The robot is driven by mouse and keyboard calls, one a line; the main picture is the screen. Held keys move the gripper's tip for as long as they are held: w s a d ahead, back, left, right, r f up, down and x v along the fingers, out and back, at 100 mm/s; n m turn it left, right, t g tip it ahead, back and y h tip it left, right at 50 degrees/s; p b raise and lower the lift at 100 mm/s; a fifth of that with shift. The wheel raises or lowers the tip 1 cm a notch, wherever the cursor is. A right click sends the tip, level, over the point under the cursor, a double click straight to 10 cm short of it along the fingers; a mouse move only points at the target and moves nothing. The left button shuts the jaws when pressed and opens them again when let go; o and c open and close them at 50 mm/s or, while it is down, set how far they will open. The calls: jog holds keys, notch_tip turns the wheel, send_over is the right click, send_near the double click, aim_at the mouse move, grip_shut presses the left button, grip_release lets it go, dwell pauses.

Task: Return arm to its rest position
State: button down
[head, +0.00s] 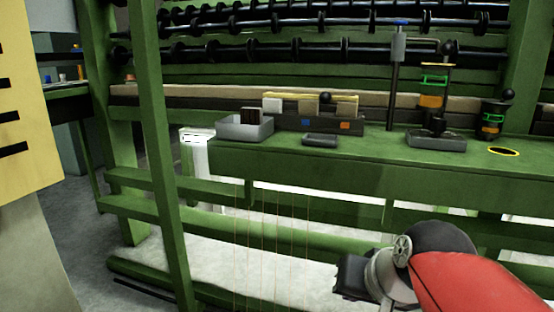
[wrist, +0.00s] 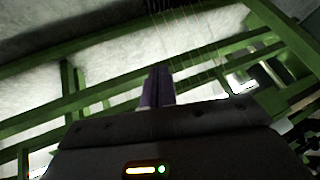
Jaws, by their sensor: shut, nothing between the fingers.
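My gripper (wrist: 158,88) shows in the wrist view as two dark purple fingers pressed together, shut with nothing between them. Behind the fingers are green rails and a pale floor. In the head view my arm comes in at the lower right, with a red link and a grey and black wrist part. It is below and in front of the green bench (head: 280,163). The fingertips cannot be made out in the head view.
On the bench stand a grey tray (head: 232,130), a box with small blocks (head: 330,124), a small dark tray (head: 320,140) and a post stand (head: 436,142). A green upright (head: 155,150) and thin threads (head: 262,240) stand left of my arm. Spool racks (head: 330,50) fill the back.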

jog(key=s+d+f+n+g+h, duration=0.1)
jog(key=s+d+f+n+h, duration=0.15)
jog(key=s+f, duration=0.6)
notch_tip(320, 180, up, 15)
jog(key=p, duration=1.3)
jog(key=shift+w+d+y, duration=0.15)
jog(key=shift+w+y, duration=0.15)
jog(key=shift+y, duration=0.05)
